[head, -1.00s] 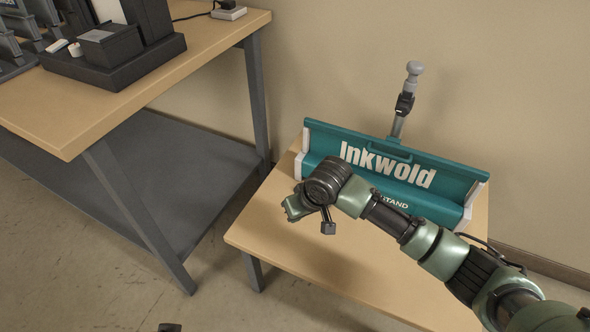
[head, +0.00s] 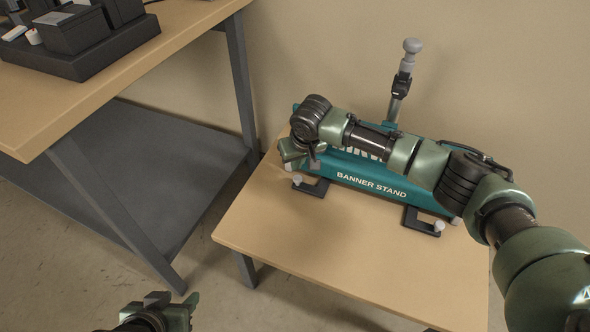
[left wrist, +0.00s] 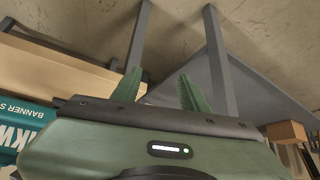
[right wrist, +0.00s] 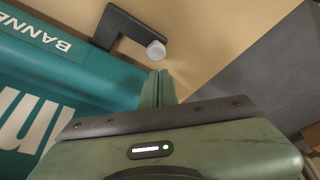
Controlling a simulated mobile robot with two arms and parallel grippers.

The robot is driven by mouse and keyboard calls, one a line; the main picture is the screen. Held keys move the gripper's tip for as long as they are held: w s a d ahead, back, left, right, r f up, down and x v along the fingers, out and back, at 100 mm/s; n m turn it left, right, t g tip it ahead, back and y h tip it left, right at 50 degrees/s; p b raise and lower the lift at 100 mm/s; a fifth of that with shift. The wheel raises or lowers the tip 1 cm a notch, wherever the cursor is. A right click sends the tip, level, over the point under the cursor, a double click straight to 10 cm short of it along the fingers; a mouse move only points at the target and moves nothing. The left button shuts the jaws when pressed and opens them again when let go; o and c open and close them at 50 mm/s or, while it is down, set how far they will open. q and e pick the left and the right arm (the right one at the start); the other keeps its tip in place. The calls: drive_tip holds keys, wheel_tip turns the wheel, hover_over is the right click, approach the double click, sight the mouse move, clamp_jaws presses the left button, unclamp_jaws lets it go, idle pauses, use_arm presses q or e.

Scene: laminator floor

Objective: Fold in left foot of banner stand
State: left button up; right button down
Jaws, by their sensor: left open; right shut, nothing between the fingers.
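The teal banner stand (head: 370,184) lies on the low wooden table. Its left foot (head: 316,188), a dark bracket with a white knob, sticks out from the front near the left end. The right foot (head: 424,223) sticks out near the other end. My right gripper (head: 296,156) is at the stand's left end, partly hidden by its own wrist. In the right wrist view its fingers (right wrist: 158,86) are shut and empty, close to the left foot's white knob (right wrist: 156,50); contact is unclear. My left gripper (head: 172,300) is open and empty, low at the front left, away from the stand.
The low table's top (head: 330,255) is clear in front of the stand. A grey post (head: 404,75) rises behind it. A taller workbench (head: 90,100) with dark equipment and a grey lower shelf stands to the left. My right arm crosses over the stand.

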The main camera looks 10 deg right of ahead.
drive_tip(key=b+x, duration=0.1)
drive_tip(key=x, duration=0.2)
use_arm(q)
drive_tip(key=w+d+r+t+h, duration=0.1)
drive_tip(key=w+d+r+t, duration=0.1)
drive_tip(key=w, duration=0.4)
drive_tip(key=shift+r+t, duration=0.8)
drive_tip(key=shift+r, duration=0.35)
use_arm(e)
drive_tip(key=shift+w+f, duration=0.15)
drive_tip(key=shift+f, duration=0.15)
